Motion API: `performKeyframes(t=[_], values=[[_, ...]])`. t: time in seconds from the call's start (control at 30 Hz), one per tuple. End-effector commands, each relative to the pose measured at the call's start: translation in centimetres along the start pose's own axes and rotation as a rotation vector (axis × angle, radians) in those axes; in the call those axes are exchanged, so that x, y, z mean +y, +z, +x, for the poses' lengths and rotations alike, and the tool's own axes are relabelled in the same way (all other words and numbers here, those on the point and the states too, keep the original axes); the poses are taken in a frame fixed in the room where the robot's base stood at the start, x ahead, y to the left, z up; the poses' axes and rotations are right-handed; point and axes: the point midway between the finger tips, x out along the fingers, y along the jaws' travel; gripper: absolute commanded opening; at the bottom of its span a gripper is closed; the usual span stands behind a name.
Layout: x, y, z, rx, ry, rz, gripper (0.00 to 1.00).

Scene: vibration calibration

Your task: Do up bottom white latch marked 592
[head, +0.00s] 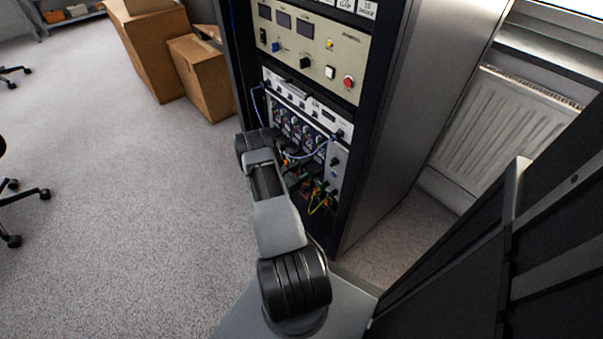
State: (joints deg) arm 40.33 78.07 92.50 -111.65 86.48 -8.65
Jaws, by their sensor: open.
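The bottom white latch marked 592 cannot be made out in the head view; no such marking is readable. The black equipment rack (368,130) stands at the centre. Its lower bay holds a white-fronted unit (337,172) with dark modules, blue cables and yellow-green wires. My arm (278,222) rises from the bottom centre and bends in front of the lower left of this bay. It hides part of the bay. My gripper cannot be made out; the arm's far end is lost among or behind the arm links and the dark cabling.
A beige panel (318,52) with displays, knobs and a red button sits above the white-fronted unit. Cardboard boxes (147,50) stand left of the rack. A dark framed structure (500,250) is close on the right, a radiator (503,125) behind.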

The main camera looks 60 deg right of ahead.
Motion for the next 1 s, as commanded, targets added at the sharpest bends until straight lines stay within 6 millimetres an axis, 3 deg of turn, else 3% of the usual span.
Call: performKeyframes(t=[0.4, 0.9, 1.0], values=[[0.00, 0.03, 0.48, 0.000, 0.000, 0.000, 0.52], [-0.03, 0.01, 0.45, 0.000, 0.000, -0.001, 0.04], [-0.03, -0.08, 0.45, 0.000, -0.001, 0.017, 0.04]])
